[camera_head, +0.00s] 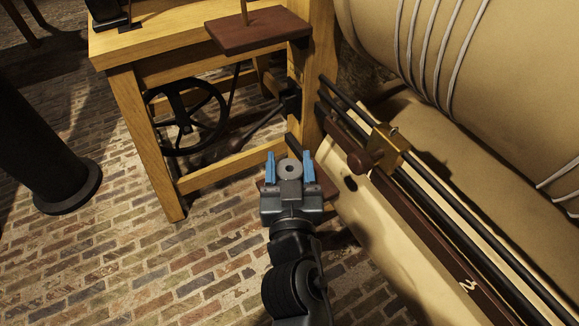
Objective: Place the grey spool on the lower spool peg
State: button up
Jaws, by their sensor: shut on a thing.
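My gripper (289,162) has two blue fingers, one on each side of the grey spool (290,169), and is shut on it. The spool is a round grey piece with a dark hole in its middle, seen from above. Under the gripper, a lower dark red board (327,188) shows only in small parts at the sides. The lower spool peg is not visible; the spool and gripper cover that spot. I cannot tell the spool's height above the board. An upper dark red board (262,32) carries a thin upright peg (244,13).
A wooden bench frame (150,140) with a black wheel (187,115) stands behind, to the left. On the right are a big tan roll (480,60) and a long machine with dark rails (430,205), close to my gripper.

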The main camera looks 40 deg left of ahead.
jog(key=o, duration=1.1)
jog(key=shift+b+v, duration=0.9)
jog(key=shift+v, duration=5.15)
